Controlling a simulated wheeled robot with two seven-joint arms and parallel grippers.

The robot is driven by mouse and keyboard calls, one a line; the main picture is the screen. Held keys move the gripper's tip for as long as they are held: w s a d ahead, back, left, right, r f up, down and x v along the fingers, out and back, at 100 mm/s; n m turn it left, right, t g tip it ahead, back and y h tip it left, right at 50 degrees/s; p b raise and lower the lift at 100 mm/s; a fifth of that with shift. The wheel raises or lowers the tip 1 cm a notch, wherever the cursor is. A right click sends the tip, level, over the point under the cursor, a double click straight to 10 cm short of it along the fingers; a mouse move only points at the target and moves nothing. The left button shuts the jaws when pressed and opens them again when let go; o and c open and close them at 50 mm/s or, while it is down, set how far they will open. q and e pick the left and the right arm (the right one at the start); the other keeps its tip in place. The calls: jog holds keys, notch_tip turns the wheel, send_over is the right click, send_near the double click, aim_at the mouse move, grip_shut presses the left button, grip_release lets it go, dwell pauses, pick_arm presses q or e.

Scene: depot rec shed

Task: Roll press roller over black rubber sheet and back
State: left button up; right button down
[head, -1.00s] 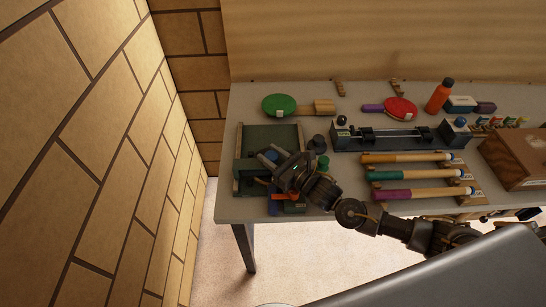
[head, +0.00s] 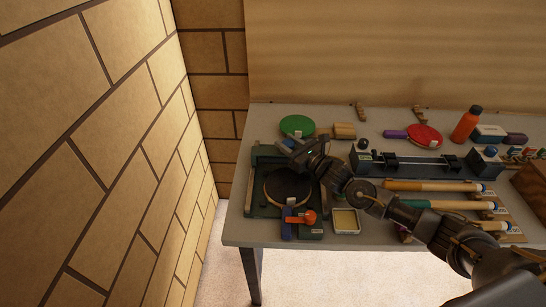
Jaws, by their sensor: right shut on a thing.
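The black rubber sheet (head: 288,187) shows as a dark round face with a pale rim, lying on the bed of a dark green press frame (head: 324,205) at the left end of the table. The press roller (head: 266,154) seems to be the dark bar across the back of the frame, beyond the sheet. My right gripper (head: 294,148) is at this back end, shut on the roller, with the grip partly hidden by the hand. My right arm comes in from the lower right. My left gripper is not in view.
An orange-handled tool (head: 304,217) and a yellow pad in a tray (head: 346,221) lie at the front edge. A green paddle (head: 297,126) lies just behind the press. A rail device (head: 420,163) and wooden handles (head: 430,186) stand right. A brick wall (head: 150,150) rises left.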

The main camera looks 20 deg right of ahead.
jog(key=shift+w+d, duration=0.15)
jog(key=shift+w, duration=0.25)
jog(key=c, duration=0.9)
grip_release()
jog(key=b+v, duration=0.3)
jog(key=v, duration=0.8)
